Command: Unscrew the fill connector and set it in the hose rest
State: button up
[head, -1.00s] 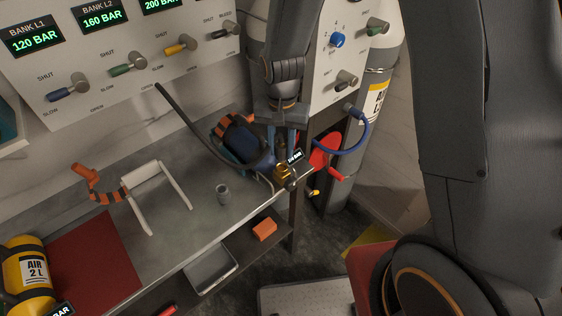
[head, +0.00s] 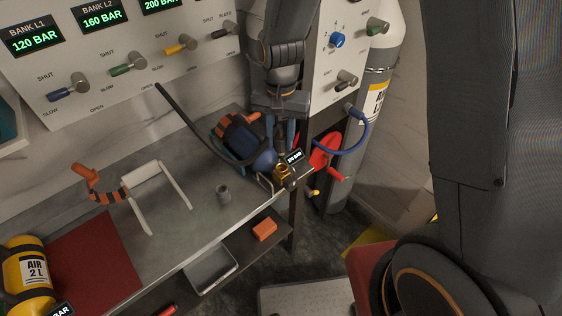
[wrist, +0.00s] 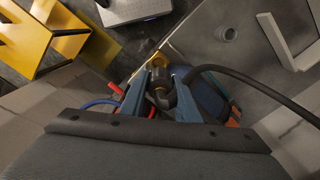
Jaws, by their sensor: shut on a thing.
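My gripper (wrist: 160,92) is shut on the dark fill connector (wrist: 161,98), at the end of the black hose (wrist: 243,79). In the head view my gripper (head: 284,142) points down at the valve end of a blue cylinder (head: 238,138), beside its brass fitting (head: 282,173) and small BAR display (head: 294,157). The connector is close to the valve; the fingers hide whether its thread is engaged.
A white two-legged stand (head: 148,190) and an orange-black strap (head: 97,188) are on the bench (head: 190,220). A yellow AIR cylinder (head: 28,270) lies by a red mat (head: 85,262). The valve panel (head: 120,50) stands behind. A red handle (head: 325,150) and blue hose (head: 362,135) are right.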

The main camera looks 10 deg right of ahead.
jog(key=s+a+f, duration=0.1)
jog(key=a+f, duration=0.1)
jog(key=a, duration=0.7)
jog(key=s+a+f+b, duration=0.1)
jog(key=a+f, duration=0.2)
jog(key=a, duration=0.6)
jog(key=shift+s+a+f+m, duration=0.25)
jog(key=shift+a+f+m, duration=0.05)
jog(key=shift+m, duration=0.1)
jog(key=shift+d+r, duration=0.1)
dwell(0.4)
jog(key=shift+f, duration=0.2)
jog(key=shift+f+b, duration=0.35)
jog(key=shift+f, duration=0.55)
jog(key=shift+f+b, duration=0.6)
jog(key=shift+f, duration=1.6)
dwell(1.6)
jog(key=o, duration=1.2)
jog(key=shift+o, duration=0.2)
